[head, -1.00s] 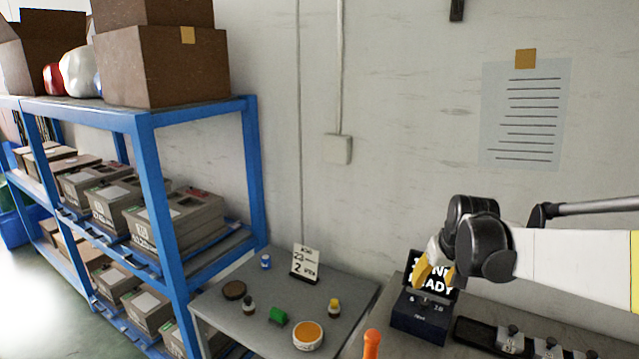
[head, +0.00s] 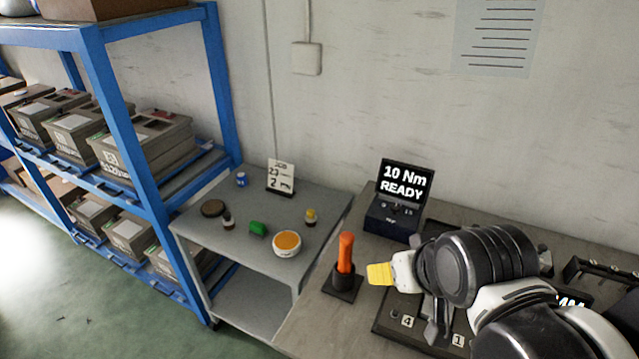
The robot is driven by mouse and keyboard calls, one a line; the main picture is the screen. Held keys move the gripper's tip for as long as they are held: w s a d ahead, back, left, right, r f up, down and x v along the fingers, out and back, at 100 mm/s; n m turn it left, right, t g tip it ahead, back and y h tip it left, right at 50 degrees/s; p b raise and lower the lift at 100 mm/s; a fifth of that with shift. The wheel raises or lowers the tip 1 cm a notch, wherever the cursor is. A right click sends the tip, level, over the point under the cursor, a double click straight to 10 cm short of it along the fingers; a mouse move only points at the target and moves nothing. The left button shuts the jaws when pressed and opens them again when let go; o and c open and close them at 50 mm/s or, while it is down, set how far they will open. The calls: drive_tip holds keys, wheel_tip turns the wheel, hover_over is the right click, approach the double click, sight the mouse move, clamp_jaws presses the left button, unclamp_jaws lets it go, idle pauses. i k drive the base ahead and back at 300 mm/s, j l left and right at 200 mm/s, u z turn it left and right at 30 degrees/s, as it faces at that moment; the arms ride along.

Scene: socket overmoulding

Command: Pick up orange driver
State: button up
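The orange driver (head: 346,250) stands upright in a black holder (head: 343,284) near the left edge of the workbench. My gripper (head: 380,274) is just to the right of the driver, with its yellow fingertip pad pointing left toward it. A gap shows between the pad and the driver. The gripper is seen side-on, so its opening cannot be made out. My arm hides part of the bench to the right.
A display reading "10 Nm READY" (head: 404,182) stands on a dark box behind the driver. A grey side table (head: 250,206) at left holds an orange-topped tub (head: 287,243) and small items. A blue shelf (head: 120,105) stands further left. A dark tray (head: 384,327) lies beneath my arm.

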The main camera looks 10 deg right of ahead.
sight(346, 238)
drive_tip(key=k+j, duration=0.1)
drive_tip(key=j, duration=0.3)
drive_tip(key=k+j, duration=0.15)
drive_tip(key=j, duration=0.2)
drive_tip(key=k+j, duration=0.1)
drive_tip(key=j, duration=0.3)
